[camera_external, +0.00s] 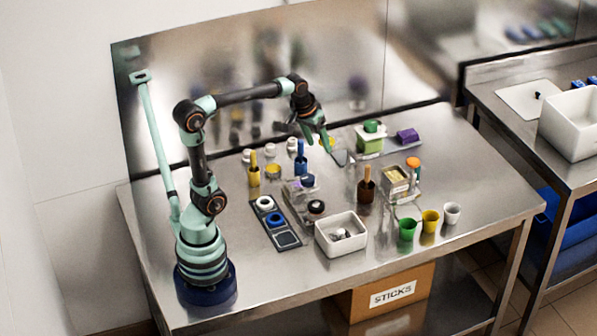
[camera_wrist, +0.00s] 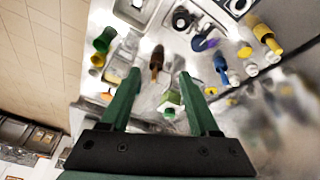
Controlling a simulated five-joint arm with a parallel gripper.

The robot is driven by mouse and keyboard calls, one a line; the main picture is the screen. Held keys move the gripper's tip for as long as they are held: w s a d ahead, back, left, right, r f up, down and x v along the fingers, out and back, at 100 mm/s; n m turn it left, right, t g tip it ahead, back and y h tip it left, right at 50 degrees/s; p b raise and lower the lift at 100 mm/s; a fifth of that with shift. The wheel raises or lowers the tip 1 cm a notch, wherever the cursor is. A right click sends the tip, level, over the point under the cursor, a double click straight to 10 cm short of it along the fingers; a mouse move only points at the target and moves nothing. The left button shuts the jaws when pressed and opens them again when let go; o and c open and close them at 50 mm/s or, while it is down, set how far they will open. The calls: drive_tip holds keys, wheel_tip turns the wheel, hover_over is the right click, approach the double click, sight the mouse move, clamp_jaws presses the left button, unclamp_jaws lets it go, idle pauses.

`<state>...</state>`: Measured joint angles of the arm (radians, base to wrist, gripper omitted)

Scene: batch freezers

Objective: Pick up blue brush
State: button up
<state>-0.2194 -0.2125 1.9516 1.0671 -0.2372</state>
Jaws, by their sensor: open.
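The blue brush (camera_external: 301,157) stands upright toward the back middle of the steel table. In the wrist view the blue brush (camera_wrist: 222,68) lies to the right of the right finger, well outside the gap between the fingers. My gripper (camera_external: 312,134) is above the table, to the right of the brush and apart from it. In the wrist view my gripper (camera_wrist: 158,76) is open, with nothing held between its green fingers.
A yellow brush (camera_external: 254,170) stands left of the blue one, and a brown brush (camera_external: 367,185) stands to the right. A white bin (camera_external: 341,248), a dark tray (camera_external: 288,239) and coloured cups (camera_external: 430,221) are nearer the front. The table's right end is clear.

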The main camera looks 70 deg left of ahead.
drive_tip(key=w+a+f+n+g, duration=0.1)
drive_tip(key=w+a+n, duration=0.35)
drive_tip(key=a, duration=0.35)
drive_tip(key=n+g, duration=0.3)
drive_tip(key=n, duration=0.3)
hover_over(301, 153)
drive_tip(key=shift+h, duration=0.3)
drive_tip(key=f, duration=1.1)
drive_tip(key=shift+a, duration=0.2)
drive_tip(key=shift+s+a+f+n, duration=0.15)
drive_tip(key=shift+a+f+n, duration=0.05)
drive_tip(key=shift+f+n, duration=0.1)
drive_tip(key=shift+f, duration=0.35)
wheel_tip(301, 153, down, 5)
drive_tip(key=shift+f, duration=0.1)
drive_tip(key=shift+w+f, duration=0.2)
drive_tip(key=shift+f, duration=1.35)
drive_tip(key=shift+w+f, duration=0.15)
drive_tip(key=shift+f, duration=1.35)
clamp_jaws()
